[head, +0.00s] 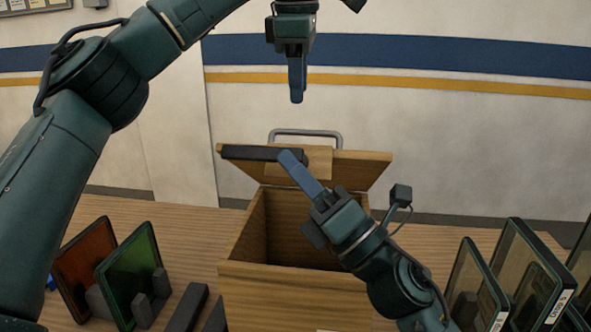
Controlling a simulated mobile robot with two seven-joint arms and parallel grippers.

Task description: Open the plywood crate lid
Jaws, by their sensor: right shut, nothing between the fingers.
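The plywood crate (300,290) stands on the wooden table, and its dark interior shows from above. Its lid (355,170) is raised at the back edge, tilted, with the inner face toward me. A grey metal handle (305,132) shows above the lid's top edge, and a black bar (250,153) lies along its upper left part. My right gripper (284,155) is shut and empty, its fingertips in front of the lid beside the bar; I cannot tell whether they touch. My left gripper (297,98) points down above the lid, apart from it; its finger gap is hidden side-on.
An orange panel (88,258) and a green panel (130,275) stand in racks left of the crate. Several dark-framed glass panels (527,270) stand at the right. A wall (450,130) with blue and yellow stripes is behind the table.

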